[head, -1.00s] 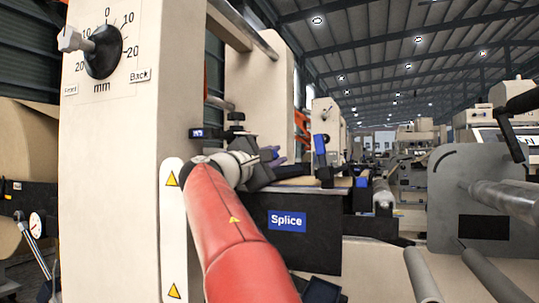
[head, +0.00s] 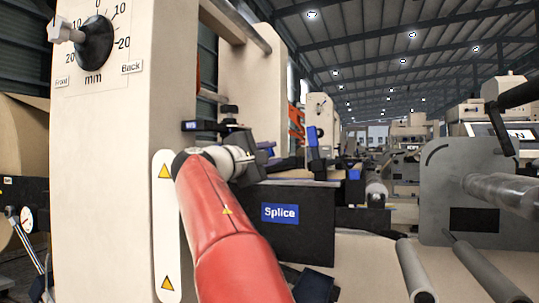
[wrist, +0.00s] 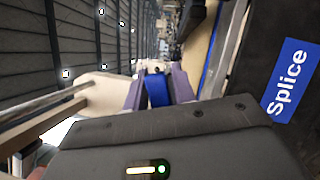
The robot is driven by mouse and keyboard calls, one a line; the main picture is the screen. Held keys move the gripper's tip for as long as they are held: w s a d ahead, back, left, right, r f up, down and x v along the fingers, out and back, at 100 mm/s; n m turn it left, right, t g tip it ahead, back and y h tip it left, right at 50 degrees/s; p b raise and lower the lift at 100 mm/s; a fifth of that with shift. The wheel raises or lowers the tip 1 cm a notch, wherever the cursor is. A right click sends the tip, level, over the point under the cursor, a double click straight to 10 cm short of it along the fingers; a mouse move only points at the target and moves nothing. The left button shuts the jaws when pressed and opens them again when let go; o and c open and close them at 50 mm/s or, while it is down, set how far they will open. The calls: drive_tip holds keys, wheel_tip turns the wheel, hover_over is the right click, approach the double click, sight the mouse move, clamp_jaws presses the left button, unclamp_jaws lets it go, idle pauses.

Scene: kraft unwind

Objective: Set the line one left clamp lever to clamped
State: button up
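A blue lever (head: 312,137) stands upright beyond the black Splice panel (head: 300,235) in the head view. I take it for the clamp lever, but no label shows which line or side it belongs to. In the wrist view a blue lever-like part (wrist: 157,91) shows in the gap between the fingers. My gripper (wrist: 158,88) is open, its two purple-grey fingers apart on either side of that part. I cannot tell whether they touch it. In the head view my gripper (head: 264,150) is small, partly hidden by my wrist, and left of the upright lever.
A cream column with a dial (head: 95,40) stands close on the left. A small dark box with a blue display (head: 190,126) sits behind my wrist. Grey rollers (head: 415,270) and a grey side plate (head: 465,180) are at the right.

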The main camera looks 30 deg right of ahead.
drive_tip(key=shift+o, duration=1.2)
drive_tip(key=b+v, duration=0.1)
drive_tip(key=v, duration=0.7)
drive_tip(key=shift+d, duration=0.1)
